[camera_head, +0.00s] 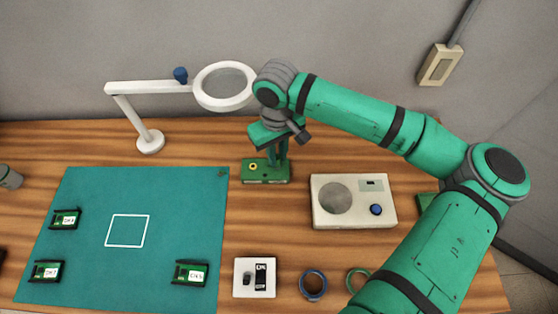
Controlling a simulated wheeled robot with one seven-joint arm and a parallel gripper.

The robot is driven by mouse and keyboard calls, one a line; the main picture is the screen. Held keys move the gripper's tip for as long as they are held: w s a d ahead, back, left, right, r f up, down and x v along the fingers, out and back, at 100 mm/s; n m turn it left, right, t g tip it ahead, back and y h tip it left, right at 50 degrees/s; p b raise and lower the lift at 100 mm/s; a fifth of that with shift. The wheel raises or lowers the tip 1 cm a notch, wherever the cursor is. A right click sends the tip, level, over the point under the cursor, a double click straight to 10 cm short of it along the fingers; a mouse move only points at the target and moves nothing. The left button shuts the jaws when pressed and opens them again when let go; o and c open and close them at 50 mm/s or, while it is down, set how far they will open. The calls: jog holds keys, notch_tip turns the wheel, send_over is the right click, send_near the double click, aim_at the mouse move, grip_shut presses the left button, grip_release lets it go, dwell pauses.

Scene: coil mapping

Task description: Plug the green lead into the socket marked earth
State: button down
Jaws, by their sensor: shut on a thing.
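My gripper (276,160) points down over a small green block (265,174) right of the green mat. The block has a yellow-ringed round hole (253,167) on its left part. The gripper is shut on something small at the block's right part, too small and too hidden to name. I cannot tell whether the held thing touches or sits in the block. No green lead can be made out for certain, and no earth marking is readable. A green ring (357,279) lies at the front, partly behind my arm.
A white magnifier lamp (224,87) stands behind. A beige box (354,201) with a dial is to the right. The green mat (170,190) holds several small labelled boards (191,273).

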jog(key=shift+s+r, duration=0.1)
jog(key=shift+r, duration=0.6)
jog(key=shift+r, duration=0.3)
jog(key=shift+d, duration=0.15)
jog(key=shift+a+r, duration=0.25)
jog(key=shift+r, duration=0.75)
jog(key=shift+d+r, duration=0.15)
jog(key=shift+r, duration=0.6)
